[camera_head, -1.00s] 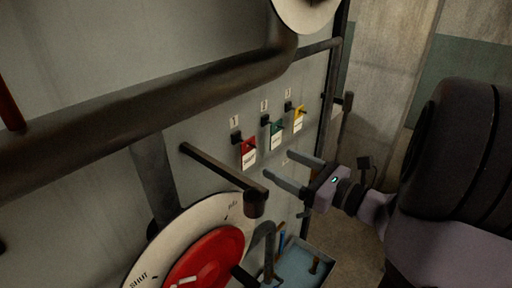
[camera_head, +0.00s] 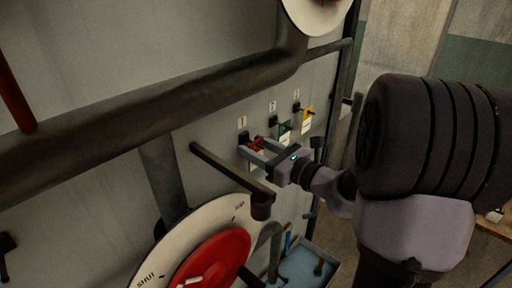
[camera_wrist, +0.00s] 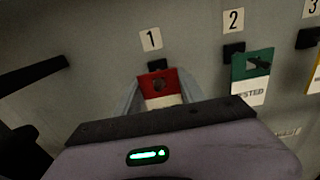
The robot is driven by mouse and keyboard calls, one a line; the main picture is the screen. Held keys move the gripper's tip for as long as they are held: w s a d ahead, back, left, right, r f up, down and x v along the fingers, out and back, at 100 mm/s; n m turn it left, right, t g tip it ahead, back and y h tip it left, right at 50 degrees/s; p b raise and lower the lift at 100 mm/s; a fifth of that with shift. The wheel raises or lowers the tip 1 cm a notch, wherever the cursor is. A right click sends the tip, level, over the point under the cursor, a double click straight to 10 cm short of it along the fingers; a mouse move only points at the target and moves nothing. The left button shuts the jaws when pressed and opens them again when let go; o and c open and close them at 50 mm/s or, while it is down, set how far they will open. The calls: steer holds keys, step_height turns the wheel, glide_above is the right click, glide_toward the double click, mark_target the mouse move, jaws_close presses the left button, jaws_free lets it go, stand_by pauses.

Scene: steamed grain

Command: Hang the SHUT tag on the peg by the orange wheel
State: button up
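A red tag (camera_head: 258,143) with a white lower part hangs at the dark peg under label 1 on the grey panel. It also shows in the wrist view (camera_wrist: 158,91), where its lettering is hidden. My gripper (camera_head: 253,147) is at this tag, with one finger on each side of it. The fingers are apart, and I see no clear grip on the tag. A large red wheel (camera_head: 232,248) sits on a pale dial marked SHUT at the bottom. No wheel reads clearly as orange; part of another pale dial (camera_head: 309,14) shows at the top.
A green tag (camera_wrist: 252,68) hangs at peg 2 and a yellow tag (camera_head: 307,116) at peg 3, to the right. A thick pipe (camera_head: 150,100) crosses above. A blue tray (camera_head: 312,266) is below.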

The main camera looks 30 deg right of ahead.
steer(key=c, duration=0.3)
steer(key=o, duration=1.1)
steer(key=c, duration=1.4)
steer(key=shift+r, duration=0.2)
steer(key=shift+b+v, duration=0.3)
steer(key=shift+v, duration=1.5)
